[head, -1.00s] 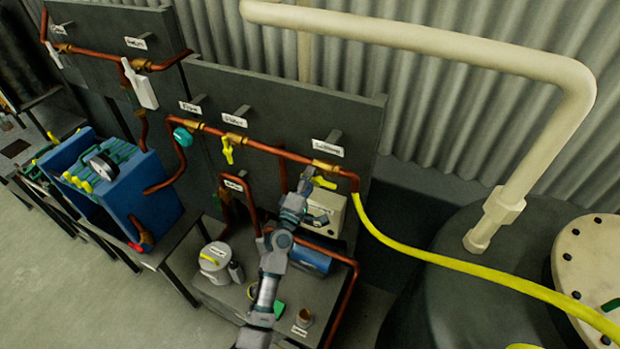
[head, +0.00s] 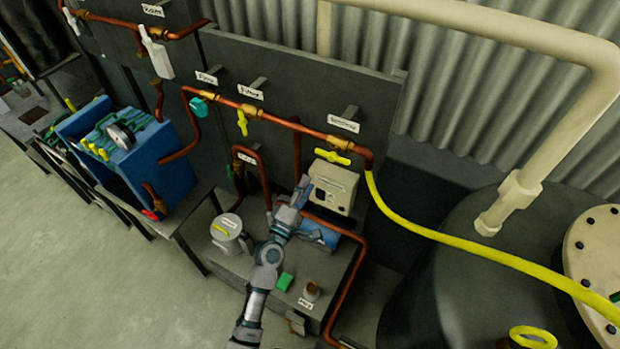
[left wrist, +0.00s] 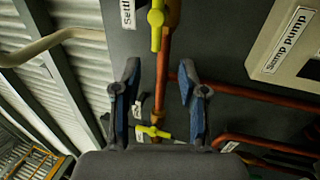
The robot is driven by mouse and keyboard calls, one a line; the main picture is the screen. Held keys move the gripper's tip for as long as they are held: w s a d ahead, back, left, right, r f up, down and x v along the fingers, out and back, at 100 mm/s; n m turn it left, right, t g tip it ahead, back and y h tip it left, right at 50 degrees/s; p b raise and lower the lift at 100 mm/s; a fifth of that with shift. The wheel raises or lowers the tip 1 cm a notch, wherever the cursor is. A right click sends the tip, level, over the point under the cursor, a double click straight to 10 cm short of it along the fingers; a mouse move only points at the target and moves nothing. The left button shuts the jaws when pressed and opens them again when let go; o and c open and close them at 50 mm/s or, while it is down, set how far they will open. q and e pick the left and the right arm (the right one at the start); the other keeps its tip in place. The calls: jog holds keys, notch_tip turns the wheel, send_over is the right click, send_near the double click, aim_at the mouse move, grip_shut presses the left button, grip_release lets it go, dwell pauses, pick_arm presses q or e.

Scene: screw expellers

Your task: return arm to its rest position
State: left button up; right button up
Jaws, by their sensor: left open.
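My left arm (head: 265,280) reaches up from the bottom of the head view over the low bench. Its gripper (head: 302,186) is open and empty, below and left of the yellow valve handle (head: 333,157) on the copper pipe, and apart from it. In the left wrist view the two blue-padded fingers of my left gripper (left wrist: 158,75) stand wide apart with nothing held between them. The yellow handle (left wrist: 155,18) shows beyond the fingertips at the top. A second yellow handle (left wrist: 153,131) shows farther back between the fingers. My right gripper is not in view.
The beige sump pump box (head: 333,187) stands close right of the gripper. A lidded pot (head: 229,232), a green block (head: 285,281) and a small cup (head: 312,291) are on the bench. A yellow hose (head: 450,238) runs right over a dark tank. Open floor lies lower left.

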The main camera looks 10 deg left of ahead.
pick_arm(q)
jog(key=shift+d, duration=0.1)
dwell(0.3)
notch_tip(320, 180, down, 27)
jog(key=s+a+m+g+y+b, duration=0.1)
jog(key=s+m+g+y+b, duration=0.1)
jog(key=m+g, duration=0.25)
jog(key=s+a+f+m+g+y, duration=0.1)
jog(key=s+a+f+g, duration=0.1)
jog(key=s+f, duration=0.5)
jog(key=s+a+f+m+g+y, duration=0.1)
jog(key=s+f+m+g, duration=0.15)
jog(key=f, duration=0.85)
jog(key=s+a+f+m+g+y+b, duration=0.1)
jog(key=s+a+f+m+g, duration=0.2)
jog(key=s+f, duration=0.7)
jog(key=s+a+f+m+g+y+b, duration=0.15)
jog(key=s+a+f, duration=0.25)
jog(key=s+f, duration=0.55)
jog(key=s+a+f+m+g, duration=0.2)
jog(key=s+a+f, duration=0.1)
jog(key=s, duration=0.7)
jog(key=s+a+f+m+g+y, duration=0.1)
jog(key=s+a+f+m+g, duration=0.1)
jog(key=s, duration=0.8)
jog(key=shift+s+a+f+g+b, duration=0.4)
jog(key=shift+a+f+g+b, duration=0.05)
jog(key=shift+a+f, duration=0.45)
jog(key=shift+d, duration=0.1)
